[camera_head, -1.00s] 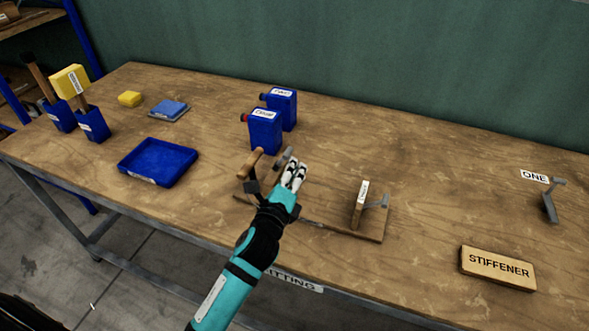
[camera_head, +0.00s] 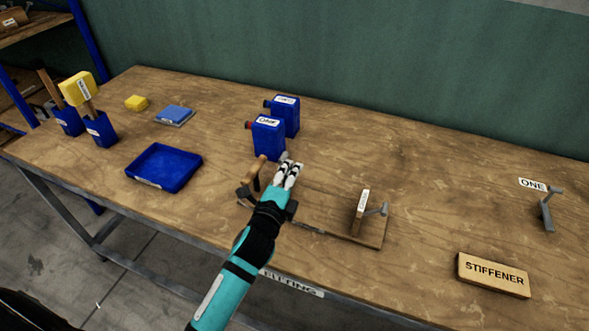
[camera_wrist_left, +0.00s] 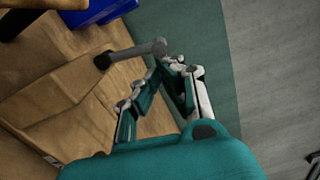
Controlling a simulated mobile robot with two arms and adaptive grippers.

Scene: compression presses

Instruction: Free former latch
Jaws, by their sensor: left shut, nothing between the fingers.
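A wooden fixture board (camera_head: 345,232) lies near the table's front edge. An upright wooden block (camera_head: 361,210) with a white label and a grey lever (camera_head: 379,209) stand at its right end. A wooden-handled part (camera_head: 254,174) stands at its left end. My left gripper (camera_head: 291,167) is shut and empty over the board's left part, just right of the wooden handle. A grey latch-like lever with a round end (camera_wrist_left: 140,50) stands close beside the fingertips (camera_wrist_left: 182,65) in the left wrist view. I cannot tell whether they touch. My forearm hides part of the board. My right gripper is not in view.
Two blue containers (camera_head: 268,138) stand behind the gripper. A blue tray (camera_head: 163,167) is to the left. A wooden STIFFENER block (camera_head: 493,275) and a grey bracket (camera_head: 546,212) are at the right.

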